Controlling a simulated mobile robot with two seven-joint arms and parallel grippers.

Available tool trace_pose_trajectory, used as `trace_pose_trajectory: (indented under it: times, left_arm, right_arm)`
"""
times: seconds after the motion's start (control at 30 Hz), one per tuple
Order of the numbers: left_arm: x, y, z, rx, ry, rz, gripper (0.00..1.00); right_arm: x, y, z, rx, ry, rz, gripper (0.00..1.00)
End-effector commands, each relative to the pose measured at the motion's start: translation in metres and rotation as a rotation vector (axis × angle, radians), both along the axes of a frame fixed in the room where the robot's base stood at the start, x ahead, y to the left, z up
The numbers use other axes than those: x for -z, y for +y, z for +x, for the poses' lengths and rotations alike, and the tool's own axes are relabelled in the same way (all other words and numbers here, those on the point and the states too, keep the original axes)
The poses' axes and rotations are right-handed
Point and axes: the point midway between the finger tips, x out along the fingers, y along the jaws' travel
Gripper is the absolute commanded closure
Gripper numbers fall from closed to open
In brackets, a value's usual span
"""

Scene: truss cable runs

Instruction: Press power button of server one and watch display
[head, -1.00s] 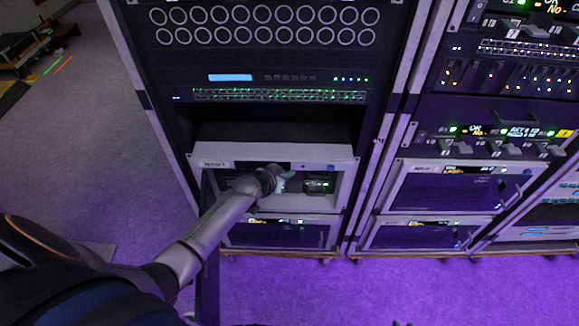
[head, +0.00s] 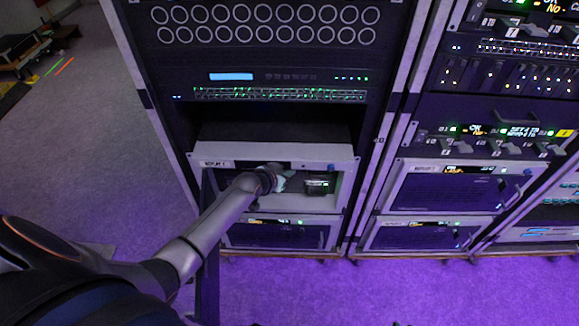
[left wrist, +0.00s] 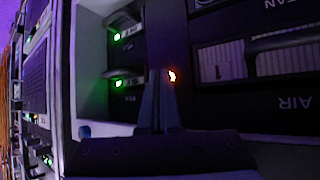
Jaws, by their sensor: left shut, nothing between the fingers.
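Server one (head: 310,152) is the pale-framed unit in the left rack, with a label at its upper left whose text is too small to read surely. Its front bay is open. My left gripper (head: 283,181) is inside the bay, partly hidden by my wrist. In the left wrist view the shut, empty fingers (left wrist: 164,84) point at the dark inner panel, right beside a small orange-lit spot (left wrist: 172,76), which looks like the power button. I cannot tell whether they touch. The server's display (head: 277,166) is mostly dark and partly covered. My right gripper is out of view.
A dark open door (head: 208,265) stands out at the bay's left, beside my forearm. Two modules with green lights (left wrist: 116,60) sit left of the fingers. Another server (head: 278,235) lies below. The right rack (head: 450,195) has lit displays. Purple floor in front is clear.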

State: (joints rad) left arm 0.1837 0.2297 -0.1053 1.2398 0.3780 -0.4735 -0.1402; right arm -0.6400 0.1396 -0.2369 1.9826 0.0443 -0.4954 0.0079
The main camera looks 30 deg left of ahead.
Motion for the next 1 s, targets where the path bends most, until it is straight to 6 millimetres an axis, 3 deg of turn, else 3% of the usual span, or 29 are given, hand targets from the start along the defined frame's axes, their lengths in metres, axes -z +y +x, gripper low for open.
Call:
trace_pose_trajectory:
  times: [0.03,0.67,1.0]
  left_arm:
    - [-0.006,0.005,0.007,-0.006,-0.016,0.006,1.00]
    - [-0.007,0.010,0.008,-0.009,-0.020,0.011,1.00]
    - [-0.011,0.004,-0.002,-0.009,-0.021,0.010,1.00]
  right_arm:
    - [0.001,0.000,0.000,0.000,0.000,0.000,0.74]
    - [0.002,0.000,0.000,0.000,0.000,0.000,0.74]
    - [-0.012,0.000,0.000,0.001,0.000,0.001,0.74]
